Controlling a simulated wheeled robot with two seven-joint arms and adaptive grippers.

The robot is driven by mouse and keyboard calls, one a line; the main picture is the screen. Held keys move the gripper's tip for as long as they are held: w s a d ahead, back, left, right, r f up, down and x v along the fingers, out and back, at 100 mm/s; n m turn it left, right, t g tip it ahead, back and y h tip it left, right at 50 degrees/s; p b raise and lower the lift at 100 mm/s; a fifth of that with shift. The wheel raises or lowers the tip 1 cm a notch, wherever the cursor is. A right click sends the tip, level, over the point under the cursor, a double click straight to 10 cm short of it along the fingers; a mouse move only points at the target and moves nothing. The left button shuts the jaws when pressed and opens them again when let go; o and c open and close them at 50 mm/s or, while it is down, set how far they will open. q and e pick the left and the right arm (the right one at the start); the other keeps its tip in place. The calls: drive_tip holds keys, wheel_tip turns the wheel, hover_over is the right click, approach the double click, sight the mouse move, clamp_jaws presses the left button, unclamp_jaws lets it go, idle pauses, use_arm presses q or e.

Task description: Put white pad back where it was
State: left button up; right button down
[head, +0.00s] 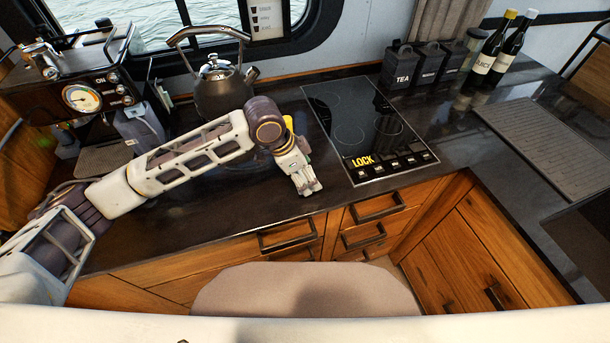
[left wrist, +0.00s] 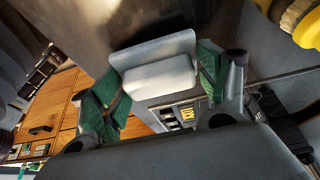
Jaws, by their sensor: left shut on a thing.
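My left gripper (head: 307,184) is over the dark counter, near its front edge and just left of the black cooktop. In the left wrist view the white pad (left wrist: 160,75), a small pale block with rounded edges, sits between the green-padded fingers. The gripper is shut on it, one finger at each end. In the head view I cannot make the pad out from the pale gripper. I cannot tell whether the pad touches the counter. My right gripper is not in view.
The cooktop (head: 365,130) lies right of the gripper. A dark kettle (head: 222,92) and a coffee machine (head: 75,85) stand at the back left. Black canisters (head: 398,66) and two bottles (head: 497,55) stand at the back right. Counter left of the gripper is mostly clear.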

use_arm(q)
drive_tip(key=shift+f, duration=0.55)
drive_tip(key=shift+f, duration=0.1)
drive_tip(key=o, duration=1)
drive_tip(key=v, duration=1.2)
idle(0.4)
